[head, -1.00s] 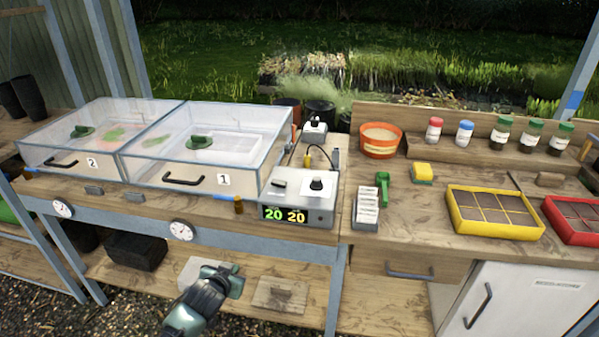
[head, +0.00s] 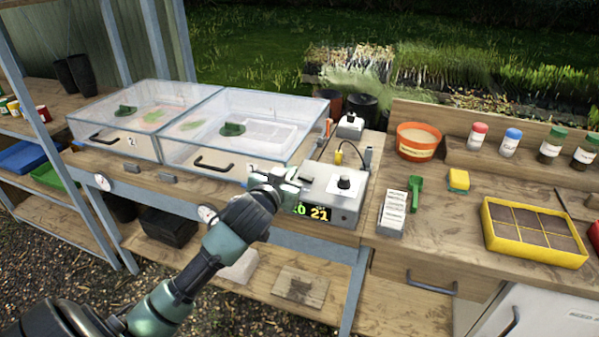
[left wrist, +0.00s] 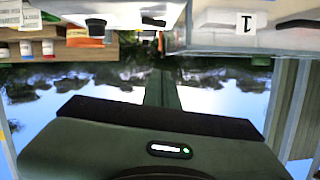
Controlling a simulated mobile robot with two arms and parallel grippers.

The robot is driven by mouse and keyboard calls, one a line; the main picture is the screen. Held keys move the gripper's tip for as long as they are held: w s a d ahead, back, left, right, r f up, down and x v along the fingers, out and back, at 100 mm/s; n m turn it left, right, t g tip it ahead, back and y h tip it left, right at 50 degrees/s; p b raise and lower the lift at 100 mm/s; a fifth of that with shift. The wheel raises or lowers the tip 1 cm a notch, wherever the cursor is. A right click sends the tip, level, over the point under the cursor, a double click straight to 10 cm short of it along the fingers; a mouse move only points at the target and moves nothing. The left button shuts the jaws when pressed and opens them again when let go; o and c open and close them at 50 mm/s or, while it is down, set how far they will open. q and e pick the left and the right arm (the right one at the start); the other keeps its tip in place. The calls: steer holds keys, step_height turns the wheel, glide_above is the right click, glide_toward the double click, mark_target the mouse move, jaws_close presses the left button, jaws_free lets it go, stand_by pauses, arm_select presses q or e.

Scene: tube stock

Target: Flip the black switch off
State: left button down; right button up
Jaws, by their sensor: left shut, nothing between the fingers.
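The white control box (head: 333,203) stands at the bench's front edge in the head view, with a black knob (head: 344,182) on its top right. The black switch (head: 306,174) is at its top left, partly hidden by my left gripper (head: 288,182). My left gripper is shut and empty at the box's front left corner; contact cannot be told. The left wrist view is upside down and shows the black switch (left wrist: 153,21) and the knob (left wrist: 96,27) near its top edge. The switch's position, on or off, is too small to tell. My right gripper is out of view.
Two clear-lidded propagators (head: 235,130) stand left of the box. A white socket (head: 350,126) with a cable is behind it. A label rack (head: 393,208), green scoop (head: 415,192) and yellow sponge (head: 459,180) lie to its right.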

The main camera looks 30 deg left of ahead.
arm_select(q)
steer(key=p+x, duration=0.1)
steer(key=x, duration=0.8)
steer(key=shift+w+a, duration=0.1)
steer(key=shift+w, duration=0.2)
steer(key=f, duration=0.3)
steer(key=shift+a+f+p, duration=0.2)
steer(key=shift+a+p, duration=0.05)
steer(key=shift+p, duration=0.05)
steer(key=shift+s+f, duration=0.1)
steer(key=shift+f, duration=0.3)
steer(key=shift+a+f+n+h, duration=0.2)
steer(key=shift+f+n+h, duration=0.1)
steer(key=shift+f+n, duration=0.15)
steer(key=r+p, duration=0.2)
steer(key=r, duration=0.1)
steer(key=r+p, duration=0.1)
steer(key=p, duration=0.1)
steer(key=shift+a+r, duration=0.2)
steer(key=shift+a, duration=0.1)
steer(key=b+v, duration=0.1)
steer(key=v, duration=0.9)
steer(key=shift+s+a+f+b, duration=0.2)
steer(key=shift+b, duration=0.2)
